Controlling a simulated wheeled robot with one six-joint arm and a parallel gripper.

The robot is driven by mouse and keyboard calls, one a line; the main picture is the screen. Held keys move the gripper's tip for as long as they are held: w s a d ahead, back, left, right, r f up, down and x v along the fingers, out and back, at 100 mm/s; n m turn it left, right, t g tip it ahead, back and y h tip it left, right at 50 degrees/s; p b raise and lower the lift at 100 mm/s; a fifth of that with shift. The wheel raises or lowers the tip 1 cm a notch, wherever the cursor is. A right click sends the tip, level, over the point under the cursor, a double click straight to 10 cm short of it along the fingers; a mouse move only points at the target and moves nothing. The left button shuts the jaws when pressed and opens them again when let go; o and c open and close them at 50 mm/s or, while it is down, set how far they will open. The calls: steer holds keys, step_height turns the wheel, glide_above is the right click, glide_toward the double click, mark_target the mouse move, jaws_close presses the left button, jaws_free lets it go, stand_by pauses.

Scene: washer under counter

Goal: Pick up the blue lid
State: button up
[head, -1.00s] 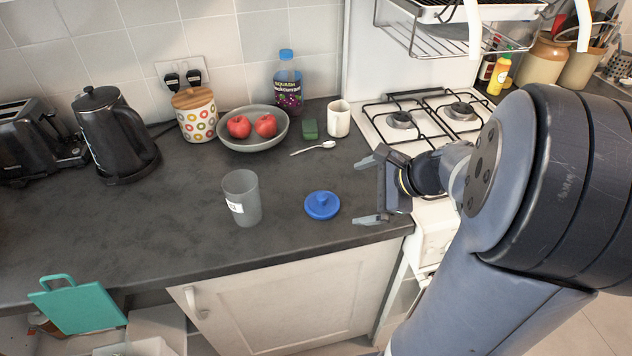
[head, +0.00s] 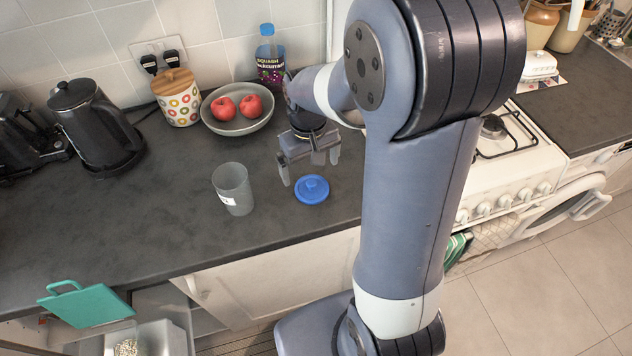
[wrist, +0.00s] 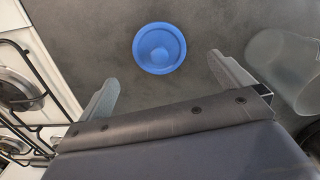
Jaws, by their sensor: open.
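The blue lid (head: 312,189) is round with a knob in its middle and lies flat on the dark counter (head: 120,215). It also shows in the wrist view (wrist: 159,48), ahead of my gripper and roughly between the lines of its fingers. My gripper (head: 310,172) is open and empty, pointing down just behind and above the lid. Its two fingers also show in the wrist view (wrist: 167,82), spread apart and not touching the lid.
A grey translucent cup (head: 233,188) stands left of the lid, close to one finger's side. Behind are a bowl (head: 238,122) with red fruit, a patterned canister (head: 178,98) and a bottle (head: 270,62). The stove (head: 505,165) is at right. Counter left of the cup is clear.

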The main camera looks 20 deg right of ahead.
mark_target(312, 181)
steer(key=shift+d+f+p, duration=0.1)
steer(key=shift+f+p, duration=0.5)
steer(key=shift+f, duration=2.55)
steer(key=shift+s, duration=0.1)
steer(key=shift+c, duration=0.2)
steer(key=c, duration=0.9)
steer(key=shift+r, duration=0.1)
